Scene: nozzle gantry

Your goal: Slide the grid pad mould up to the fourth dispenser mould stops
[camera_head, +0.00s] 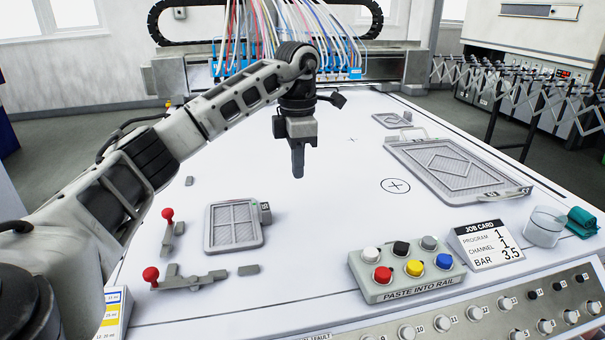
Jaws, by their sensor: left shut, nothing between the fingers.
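The grid pad mould (234,226) is a grey square plate with a ribbed face split into panels and a tag on its right edge. It lies flat on the white table, left of the middle. My left gripper (297,172) is shut and empty, pointing down above the table, beyond and to the right of the mould and apart from it. Small grey blocks, possibly stops, sit on the table: one (189,181) beyond the mould and one (249,270) in front of it. I cannot tell which dispenser they belong to. My right gripper is out of view.
Red-knobbed clamps (168,232) (181,278) stand left and front-left of the mould. A larger diamond-pattern mould (402,149) and a small plate (391,120) lie right. A button box (405,286), job card (486,246) and cup (544,228) line the front right. The tubed gantry (290,68) spans the back.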

